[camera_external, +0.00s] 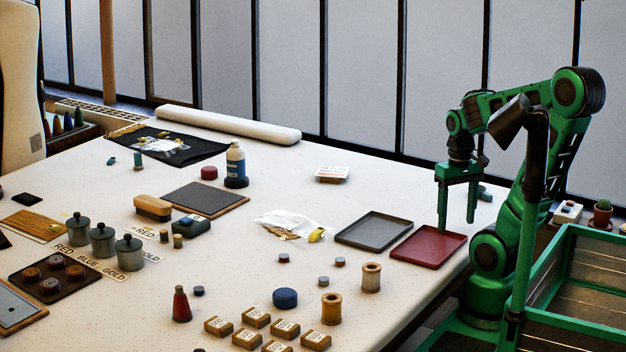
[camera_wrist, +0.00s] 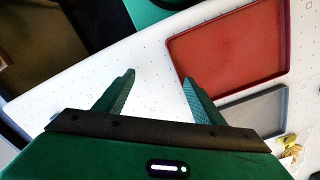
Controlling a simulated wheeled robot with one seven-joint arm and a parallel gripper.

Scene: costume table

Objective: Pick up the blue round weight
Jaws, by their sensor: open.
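A large blue round piece (camera_external: 285,298) lies flat near the front of the white table, left of two wooden spools. A smaller dark blue round piece (camera_external: 199,290) lies farther left, beside a dark red cone-shaped piece. I cannot tell for sure which one is the weight. My gripper (camera_external: 456,222) is open and empty, pointing down above the table's right end by the red tray, far from both pieces. In the wrist view its two fingers (camera_wrist: 158,78) are apart over bare white table, and no blue piece shows.
A red tray (camera_external: 428,245) and a grey tray (camera_external: 374,231) lie left of my gripper. Wooden spools (camera_external: 331,309), small round pieces (camera_external: 340,261) and several labelled wooden blocks (camera_external: 257,317) surround the large blue piece. A bottle (camera_external: 235,163) stands farther back.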

